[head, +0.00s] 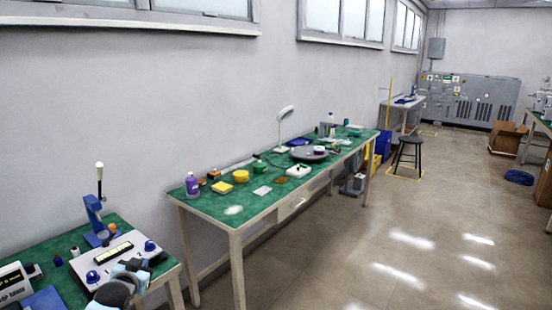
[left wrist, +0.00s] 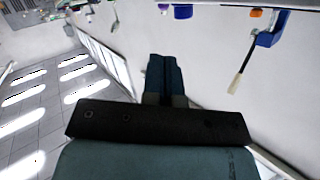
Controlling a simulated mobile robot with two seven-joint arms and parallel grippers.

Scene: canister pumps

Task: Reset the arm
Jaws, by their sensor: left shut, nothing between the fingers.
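My left gripper (head: 146,264) shows low at the left in the head view, in front of the near green-topped bench. In the left wrist view its two dark teal fingers (left wrist: 164,72) are together, with nothing held between them. Part of the near bench is hidden behind my arm. My right gripper is in neither view.
The near bench (head: 62,243) holds a blue stand with an upright lever (head: 95,206) and a white-topped box with blue knobs. A longer green table (head: 222,215) beyond carries a purple bottle (head: 192,186), a lamp and small parts. A black stool (head: 410,150) stands on open floor.

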